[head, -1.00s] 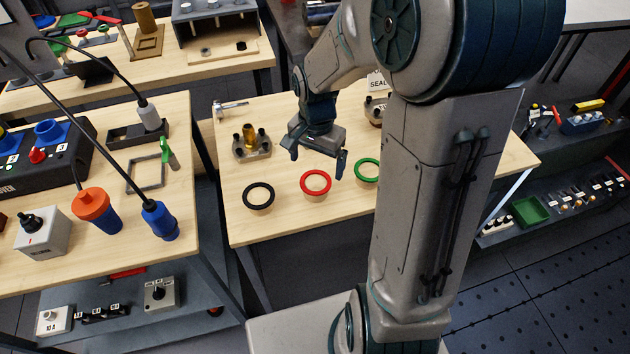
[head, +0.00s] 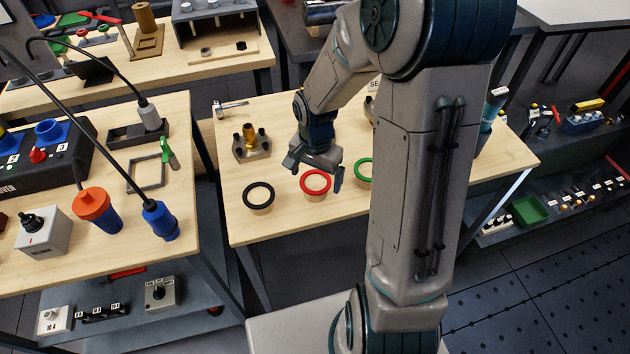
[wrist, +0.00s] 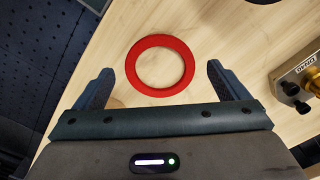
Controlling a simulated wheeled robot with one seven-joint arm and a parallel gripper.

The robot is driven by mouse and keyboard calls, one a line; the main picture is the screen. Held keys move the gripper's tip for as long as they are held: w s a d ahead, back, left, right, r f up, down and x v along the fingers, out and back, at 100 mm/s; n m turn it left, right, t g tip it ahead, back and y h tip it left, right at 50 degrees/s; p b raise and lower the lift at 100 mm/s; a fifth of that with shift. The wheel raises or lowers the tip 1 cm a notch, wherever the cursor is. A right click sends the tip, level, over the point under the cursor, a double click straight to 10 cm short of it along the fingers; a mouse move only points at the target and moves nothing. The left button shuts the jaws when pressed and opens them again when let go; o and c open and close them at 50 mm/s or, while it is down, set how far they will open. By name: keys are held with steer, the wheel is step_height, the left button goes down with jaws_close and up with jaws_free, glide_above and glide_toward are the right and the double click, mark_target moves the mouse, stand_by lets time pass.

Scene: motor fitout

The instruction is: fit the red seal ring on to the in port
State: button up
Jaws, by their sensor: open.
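The red seal ring (head: 315,182) lies flat on a low round stand on the wooden table, between a black ring and a green ring. It also shows in the wrist view (wrist: 160,91), just beyond and between my fingers. My gripper (head: 314,177) is open and empty, above the red ring and apart from it as far as I can tell. A metal block with a brass port (head: 249,138) stands behind the black ring. In the wrist view that block (wrist: 302,75) is at the right edge with a label too small to read surely.
The black ring (head: 258,195) is left of the red one and the green ring (head: 364,171) is right, partly hidden by my arm. A small hammer-like tool (head: 230,104) lies at the table's back left. The front table edge is close to the rings.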

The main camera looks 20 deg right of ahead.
steer(key=shift+f+b, duration=0.25)
steer(key=shift+b, duration=0.05)
stand_by(0.4)
steer(key=c, duration=1)
steer(key=shift+r, duration=0.15)
steer(key=shift+c, duration=0.2)
